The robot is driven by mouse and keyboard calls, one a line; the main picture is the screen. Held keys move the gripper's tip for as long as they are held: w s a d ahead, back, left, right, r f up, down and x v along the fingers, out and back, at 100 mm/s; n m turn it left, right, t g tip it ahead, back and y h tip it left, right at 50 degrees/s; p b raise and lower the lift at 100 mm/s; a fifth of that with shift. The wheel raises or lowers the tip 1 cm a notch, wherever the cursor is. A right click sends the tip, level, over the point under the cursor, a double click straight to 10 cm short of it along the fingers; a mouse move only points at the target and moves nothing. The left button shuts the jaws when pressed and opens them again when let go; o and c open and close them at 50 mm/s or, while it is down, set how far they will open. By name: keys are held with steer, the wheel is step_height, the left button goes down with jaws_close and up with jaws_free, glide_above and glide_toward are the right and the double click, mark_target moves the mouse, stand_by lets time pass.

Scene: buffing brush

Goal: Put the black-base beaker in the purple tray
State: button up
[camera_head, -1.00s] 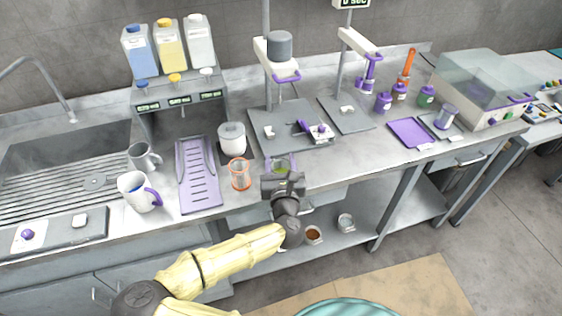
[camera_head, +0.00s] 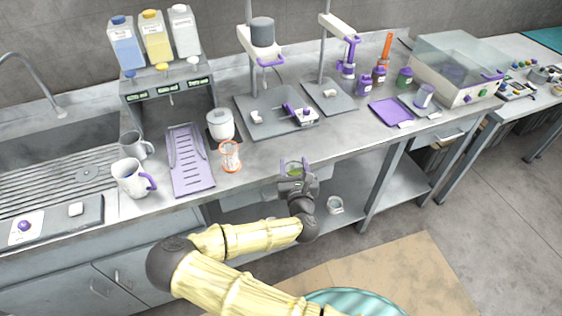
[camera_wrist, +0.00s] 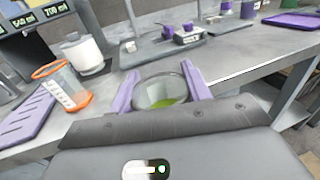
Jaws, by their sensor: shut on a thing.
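My gripper (camera_wrist: 162,88) has its purple fingers shut on a clear glass beaker (camera_wrist: 160,99) with green in it. In the head view my gripper (camera_head: 292,172) holds the beaker (camera_head: 290,169) just off the counter's front edge. The beaker looks about upright; its base is hidden, so I cannot tell its colour. The flat purple tray (camera_head: 391,112) lies on the counter to the right, well apart from the gripper, and looks empty. It also shows in the wrist view (camera_wrist: 293,20) at the upper right.
An orange-rimmed beaker (camera_head: 230,157) stands to the left near a white jar (camera_head: 220,124). A stirrer stand (camera_head: 262,50) and a second stand (camera_head: 326,60) rise behind. Another beaker (camera_head: 424,95) stands right of the tray. The counter's front strip before the tray is clear.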

steer(key=d+f+m+h, duration=0.1)
steer(key=d+f, duration=0.4)
steer(key=d, duration=0.3)
steer(key=s+d+f+m+h, duration=0.1)
steer(key=d+f+h, duration=0.1)
steer(key=d+f, duration=0.4)
steer(key=shift+s+d, duration=0.15)
steer(key=shift+d, duration=1.05)
steer(key=shift+s, duration=0.1)
